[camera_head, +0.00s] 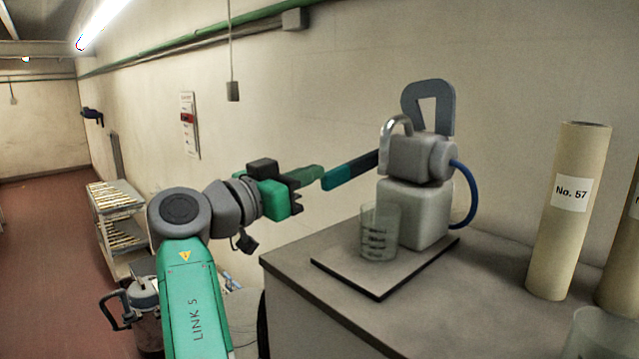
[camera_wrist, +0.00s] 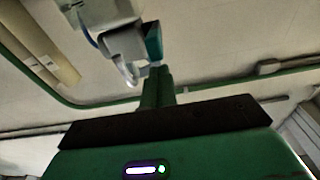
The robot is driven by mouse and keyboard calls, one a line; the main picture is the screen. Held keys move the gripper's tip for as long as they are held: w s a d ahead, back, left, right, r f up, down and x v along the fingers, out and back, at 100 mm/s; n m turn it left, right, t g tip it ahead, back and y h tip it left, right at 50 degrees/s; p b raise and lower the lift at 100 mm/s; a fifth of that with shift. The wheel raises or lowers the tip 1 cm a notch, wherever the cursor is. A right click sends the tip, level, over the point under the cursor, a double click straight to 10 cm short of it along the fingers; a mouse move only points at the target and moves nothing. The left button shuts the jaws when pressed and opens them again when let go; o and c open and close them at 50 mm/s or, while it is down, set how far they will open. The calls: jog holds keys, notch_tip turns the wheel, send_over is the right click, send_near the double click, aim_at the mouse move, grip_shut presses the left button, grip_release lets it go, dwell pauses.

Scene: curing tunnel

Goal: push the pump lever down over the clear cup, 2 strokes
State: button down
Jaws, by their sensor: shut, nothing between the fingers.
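The pump (camera_head: 415,200) is a grey block with a grey head, a curved silver spout (camera_head: 395,127) and a blue hose. Its dark lever with a teal grip (camera_head: 343,174) points left and slopes slightly down toward its free end. The lever grip also shows in the wrist view (camera_wrist: 154,42). The clear cup (camera_head: 380,238) stands upright in front of the block, below the spout. It has dark marks and looks empty. My gripper (camera_head: 317,172) is shut and empty, its tips right at the lever's free end. I cannot tell whether they touch. The tips also show in the wrist view (camera_wrist: 158,72).
Pump and cup stand on a dark-edged plate (camera_head: 335,258) on a grey bench (camera_head: 490,275). A tall tube labelled No. 57 (camera_head: 568,225) stands at the right, with another clear vessel (camera_head: 598,335) in front. A wall lies behind the bench. A rack (camera_head: 118,215) stands at the left.

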jog(key=f+b+v, duration=0.1)
jog(key=b+v, duration=0.1)
jog(key=v, duration=0.6)
jog(key=shift+f, duration=0.25)
